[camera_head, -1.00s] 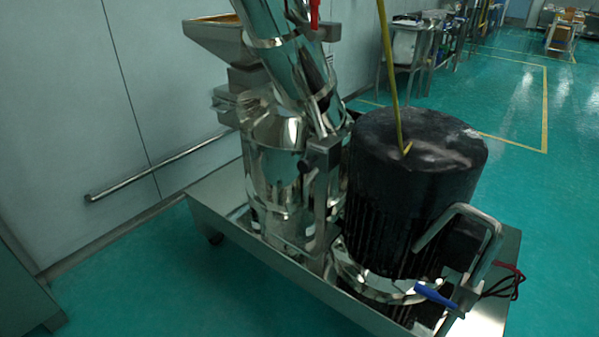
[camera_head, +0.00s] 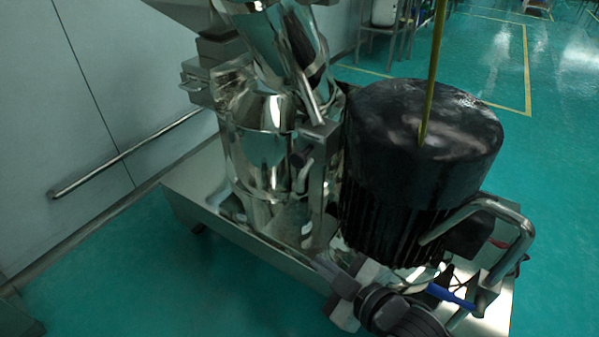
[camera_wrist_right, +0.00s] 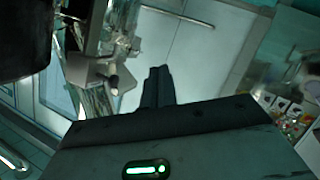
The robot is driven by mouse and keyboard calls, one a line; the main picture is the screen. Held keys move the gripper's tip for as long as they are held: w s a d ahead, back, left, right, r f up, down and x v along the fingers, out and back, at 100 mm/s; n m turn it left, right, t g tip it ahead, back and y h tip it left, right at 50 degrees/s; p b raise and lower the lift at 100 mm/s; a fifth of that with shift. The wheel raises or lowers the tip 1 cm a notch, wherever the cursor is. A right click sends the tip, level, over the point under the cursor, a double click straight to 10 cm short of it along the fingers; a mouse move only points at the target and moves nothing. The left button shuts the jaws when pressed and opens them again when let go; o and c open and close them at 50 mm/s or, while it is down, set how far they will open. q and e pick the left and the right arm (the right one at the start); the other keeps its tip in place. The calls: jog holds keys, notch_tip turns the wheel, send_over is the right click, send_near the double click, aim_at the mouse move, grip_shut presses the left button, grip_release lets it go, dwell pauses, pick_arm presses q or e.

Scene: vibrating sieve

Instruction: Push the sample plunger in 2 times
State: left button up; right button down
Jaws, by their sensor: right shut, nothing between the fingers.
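The steel machine (camera_head: 262,115) stands on a wheeled tray base. A grey bracket (camera_head: 318,135) with a small lever-like part is on its side, and I take the sample plunger to be there. In the right wrist view a grey block with a short rounded knob (camera_wrist_right: 114,83) shows left of my fingers, apart from them. My right gripper (camera_head: 328,268) is low in front of the machine, below the bracket. Its fingers (camera_wrist_right: 157,72) are shut together and empty. My left gripper is out of view.
A large black ribbed motor (camera_head: 420,130) stands right of the machine. A bent steel handle (camera_head: 500,215) and a blue-handled part (camera_head: 450,296) are close to my right arm. The tray base (camera_head: 190,195) has a raised edge. Green floor at left is free.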

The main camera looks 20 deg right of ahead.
aim_at(304, 154)
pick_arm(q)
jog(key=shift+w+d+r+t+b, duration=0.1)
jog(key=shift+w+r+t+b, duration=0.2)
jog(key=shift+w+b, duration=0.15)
pick_arm(e)
jog(key=w+d+r+n+t+y, duration=0.1)
jog(key=w+r+n+t+y, duration=0.1)
jog(key=w+r+n, duration=0.3)
notch_tip(304, 154, up, 4)
jog(key=n+t, duration=0.1)
jog(key=n, duration=0.5)
jog(key=shift+w+d+n, duration=0.25)
jog(key=shift+d+n, duration=0.05)
jog(key=shift+d, duration=0.05)
jog(key=shift+f, duration=0.1)
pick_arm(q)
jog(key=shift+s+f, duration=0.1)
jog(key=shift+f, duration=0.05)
pick_arm(e)
jog(key=w, duration=1.1)
jog(key=shift+w+a+f, duration=0.2)
jog(key=shift+w+f, duration=0.1)
